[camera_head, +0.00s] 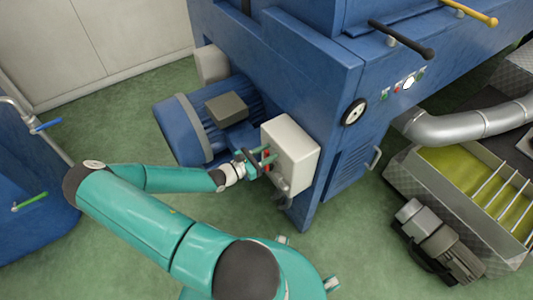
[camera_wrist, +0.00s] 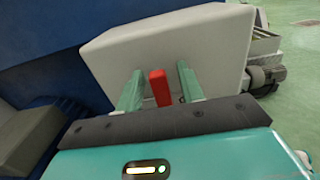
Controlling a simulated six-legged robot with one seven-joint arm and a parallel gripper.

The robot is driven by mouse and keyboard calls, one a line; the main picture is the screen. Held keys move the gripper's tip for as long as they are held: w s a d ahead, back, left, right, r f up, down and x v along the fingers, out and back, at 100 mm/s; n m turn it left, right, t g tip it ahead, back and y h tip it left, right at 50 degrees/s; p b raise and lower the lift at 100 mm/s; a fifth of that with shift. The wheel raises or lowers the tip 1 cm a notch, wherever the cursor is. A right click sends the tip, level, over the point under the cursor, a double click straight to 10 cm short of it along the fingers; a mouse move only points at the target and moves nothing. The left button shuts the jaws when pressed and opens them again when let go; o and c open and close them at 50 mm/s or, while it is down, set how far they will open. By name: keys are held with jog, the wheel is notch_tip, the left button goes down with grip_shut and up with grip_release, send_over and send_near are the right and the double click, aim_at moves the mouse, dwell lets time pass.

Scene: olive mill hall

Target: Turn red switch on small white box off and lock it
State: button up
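The small white box (camera_head: 294,146) is mounted on the corner of the blue machine. It fills the middle of the wrist view (camera_wrist: 170,45). Its red switch (camera_wrist: 160,88) shows as an upright red bar in the wrist view, and only as a bit of red behind the fingers in the head view. My gripper (camera_wrist: 161,88) is open, with one green finger on each side of the red bar and gaps on both sides. In the head view my gripper (camera_head: 259,160) is at the box's front face. A small grey part (camera_head: 281,184) shows low on the box; I cannot tell whether it is a lock.
A blue motor (camera_head: 205,120) stands left of the box. The blue machine (camera_head: 300,70) rises behind, with a gauge (camera_head: 354,112) and black and yellow levers. A metal duct (camera_head: 470,124) and a tray with olive-green contents (camera_head: 465,172) lie right. Green floor is free at the left.

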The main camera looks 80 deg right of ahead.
aim_at(264, 142)
grip_shut()
jog(key=shift+w+d, duration=0.1)
jog(key=shift+w, duration=0.05)
jog(key=w+d+f+n, duration=0.1)
jog(key=n, duration=0.2)
jog(key=w+d+n, duration=0.1)
jog(key=w+n, duration=0.1)
jog(key=w+d+f+n, duration=0.1)
jog(key=w+d+n, duration=0.1)
jog(key=n, duration=0.1)
jog(key=shift+d+f+n, duration=0.1)
jog(key=shift+f+n, duration=0.2)
jog(key=shift+f, duration=0.05)
notch_tip(264, 142, down, 7)
jog(key=w+d+n, duration=0.1)
jog(key=w+n, duration=0.1)
jog(key=n, duration=0.7)
jog(key=shift+d, duration=0.4)
jog(key=shift+f+n, duration=0.1)
jog(key=shift+n, duration=0.2)
